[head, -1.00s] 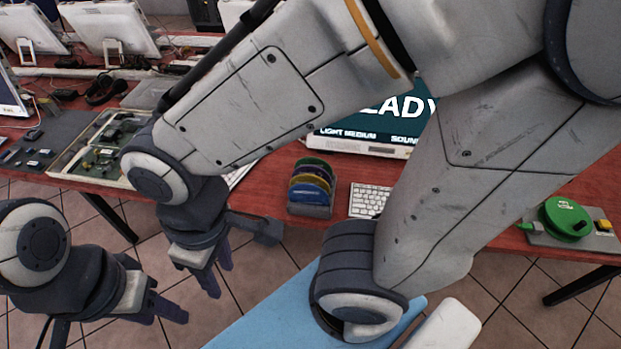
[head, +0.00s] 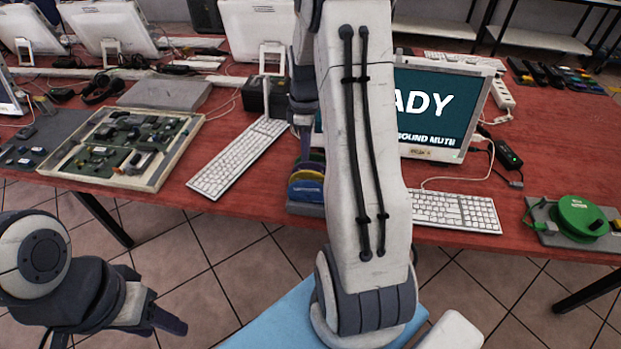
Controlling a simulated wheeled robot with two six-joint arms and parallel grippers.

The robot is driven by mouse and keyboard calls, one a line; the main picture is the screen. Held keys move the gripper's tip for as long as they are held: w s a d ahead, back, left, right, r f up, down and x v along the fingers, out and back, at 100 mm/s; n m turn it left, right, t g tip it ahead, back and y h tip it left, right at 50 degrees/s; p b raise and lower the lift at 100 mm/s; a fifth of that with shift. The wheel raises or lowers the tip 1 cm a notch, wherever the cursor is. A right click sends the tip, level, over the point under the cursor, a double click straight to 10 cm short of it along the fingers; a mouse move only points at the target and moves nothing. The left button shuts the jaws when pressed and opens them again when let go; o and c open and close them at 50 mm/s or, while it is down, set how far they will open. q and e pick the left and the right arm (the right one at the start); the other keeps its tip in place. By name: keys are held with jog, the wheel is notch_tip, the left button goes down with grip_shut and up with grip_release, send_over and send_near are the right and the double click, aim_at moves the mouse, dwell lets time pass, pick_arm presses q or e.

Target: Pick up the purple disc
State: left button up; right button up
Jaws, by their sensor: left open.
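The disc rack (head: 303,209) stands at the table's front edge, partly behind my right arm. A yellow disc (head: 305,175) and a blue disc (head: 304,190) show in it, and a sliver of green shows behind. I cannot make out a purple disc; my arm covers part of the rack. My left gripper (head: 168,322) is open and empty at the lower left, in front of the table and well away from the rack. My right arm rises up the middle of the view.
White keyboards (head: 238,160) (head: 455,211) lie on both sides of the rack. A monitor (head: 435,105) stands behind my right arm. An open tray of parts (head: 128,145) is at the left. A green reel (head: 580,217) sits at the right edge.

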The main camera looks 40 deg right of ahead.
jog(key=f, duration=0.3)
jog(key=d+f, duration=0.1)
jog(key=f, duration=0.3)
jog(key=f+p, duration=0.1)
jog(key=f, duration=0.3)
jog(key=shift+s+d, duration=0.1)
jog(key=shift+d, duration=0.25)
grip_shut()
